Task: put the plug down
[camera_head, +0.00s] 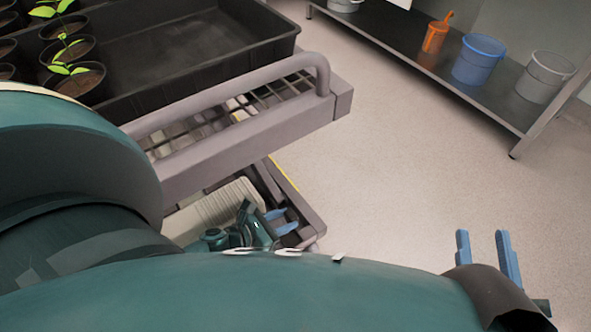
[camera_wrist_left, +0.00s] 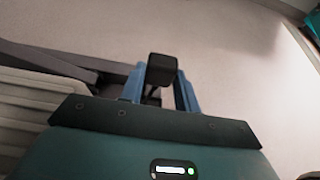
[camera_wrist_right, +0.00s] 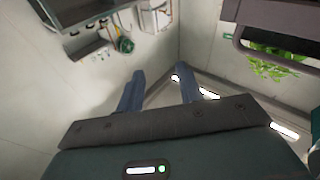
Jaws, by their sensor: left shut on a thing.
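The black plug (camera_wrist_left: 162,69) is between the blue fingers of my left gripper (camera_wrist_left: 159,88) in the left wrist view. The gripper is shut on it. In the head view my left gripper (camera_head: 284,220) is low beside the cart's lower shelf (camera_head: 310,226), near its corner; the plug cannot be made out clearly there. My right gripper (camera_head: 482,236) is at the lower right of the head view, over the floor. Its blue fingers are apart and empty, as the right wrist view (camera_wrist_right: 160,88) also shows.
A ribbed beige box (camera_head: 215,212) is on the lower shelf. Above is the cart's handle (camera_head: 230,93) and a black tray (camera_head: 205,85) with potted seedlings (camera_head: 72,72). A rack (camera_head: 400,52) with buckets (camera_head: 478,60) stands at the back right. The floor between is clear.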

